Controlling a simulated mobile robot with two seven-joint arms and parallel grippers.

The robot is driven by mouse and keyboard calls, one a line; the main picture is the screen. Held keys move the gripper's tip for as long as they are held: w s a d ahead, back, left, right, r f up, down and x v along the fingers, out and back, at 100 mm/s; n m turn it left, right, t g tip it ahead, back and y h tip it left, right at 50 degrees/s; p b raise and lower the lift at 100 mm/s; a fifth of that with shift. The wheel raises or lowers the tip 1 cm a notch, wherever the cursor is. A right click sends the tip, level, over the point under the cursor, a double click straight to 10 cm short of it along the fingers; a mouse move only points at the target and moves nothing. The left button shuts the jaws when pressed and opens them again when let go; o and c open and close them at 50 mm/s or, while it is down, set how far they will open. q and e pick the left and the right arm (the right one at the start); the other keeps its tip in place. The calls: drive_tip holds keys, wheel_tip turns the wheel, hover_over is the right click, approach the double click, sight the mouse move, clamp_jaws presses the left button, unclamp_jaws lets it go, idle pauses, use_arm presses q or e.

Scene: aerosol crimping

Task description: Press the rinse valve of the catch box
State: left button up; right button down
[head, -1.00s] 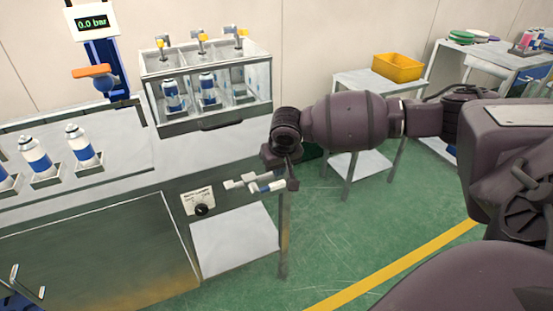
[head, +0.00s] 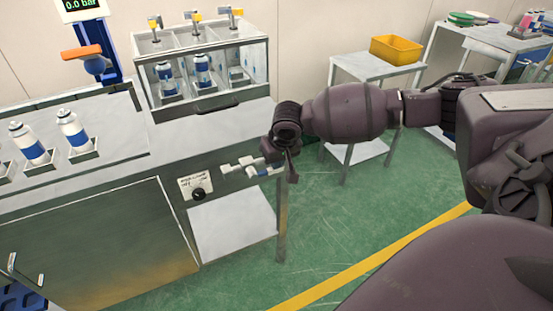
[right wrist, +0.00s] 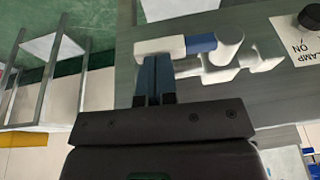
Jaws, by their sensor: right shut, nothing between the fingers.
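A white valve with pipe stubs and a blue-banded lever (head: 246,167) is on the bench front, right of the lamp knob. It also shows in the right wrist view (right wrist: 201,44). My right gripper (head: 292,179) is shut and empty, with its fingers pointing down at the lever's right end. In the right wrist view, the fingertips (right wrist: 154,57) meet the edge of the lever's white end. I cannot tell whether they touch. A clear box with compartments (head: 202,107) stands on the bench, with yellow-tipped valves above and blue-and-white cans inside. My left gripper is not in view.
The lamp knob (head: 198,194) is left of the valve. More cans (head: 74,132) stand in holders on the bench (head: 122,165). A side table (head: 352,68) with a yellow bin (head: 397,49) is behind my right arm. The green floor (head: 340,215) is open.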

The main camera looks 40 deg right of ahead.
sight(283, 170)
drive_tip(key=shift+s+d+f+y+p, duration=0.1)
drive_tip(key=shift+d+f+y+p, duration=0.1)
drive_tip(key=shift+y+p, duration=0.25)
drive_tip(key=shift+d+f+t+y, duration=0.1)
drive_tip(key=shift+f+t+y, duration=0.2)
drive_tip(key=shift+f+y, duration=0.4)
drive_tip(key=shift+s+d+f+m+y, duration=0.1)
drive_tip(key=shift+f+m+y, duration=0.3)
drive_tip(key=shift+f+y, duration=0.45)
drive_tip(key=shift+f+t+y+b, duration=0.3)
drive_tip(key=shift+f+t+y, duration=0.15)
drive_tip(key=shift+y, duration=0.35)
drive_tip(key=shift+f+y, duration=0.2)
drive_tip(key=shift+y, duration=0.1)
drive_tip(key=shift+f+y, duration=0.15)
drive_tip(key=shift+y, duration=0.15)
drive_tip(key=shift+a+f, duration=0.1)
drive_tip(key=shift+a, duration=0.1)
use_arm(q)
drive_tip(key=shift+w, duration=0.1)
use_arm(e)
drive_tip(key=shift+f, duration=0.1)
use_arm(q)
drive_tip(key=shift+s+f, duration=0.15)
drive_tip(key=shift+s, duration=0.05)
